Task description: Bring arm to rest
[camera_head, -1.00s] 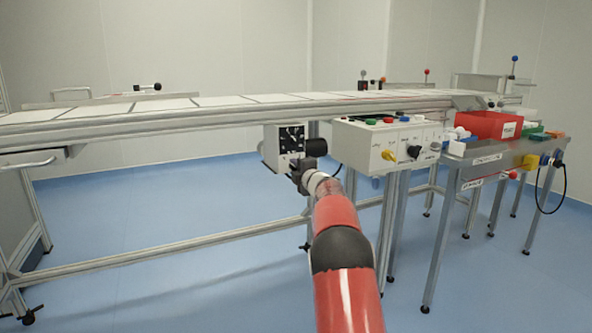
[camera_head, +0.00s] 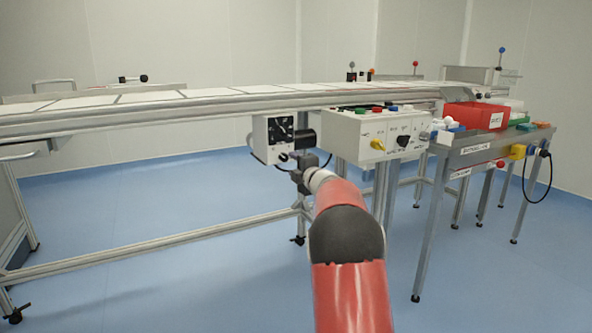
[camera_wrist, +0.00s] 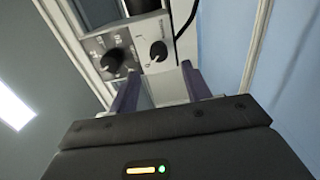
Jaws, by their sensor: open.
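My red arm reaches forward in the head view, and my gripper (camera_head: 300,178) is at its far end, below the dial box (camera_head: 272,138) under the conveyor rail. The fingers are small and partly hidden there. In the wrist view my gripper (camera_wrist: 160,92) shows two dark fingers spread apart with nothing between them. Beyond them is a grey panel with black knobs (camera_wrist: 112,60). I cannot tell whether the fingers touch anything.
The long conveyor (camera_head: 200,104) crosses the view above my gripper. A white control box (camera_head: 365,135) with coloured buttons hangs to the right. A steel side table (camera_head: 470,150) holds a red bin (camera_head: 474,115). The blue floor (camera_head: 150,205) is open below, apart from a low frame bar.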

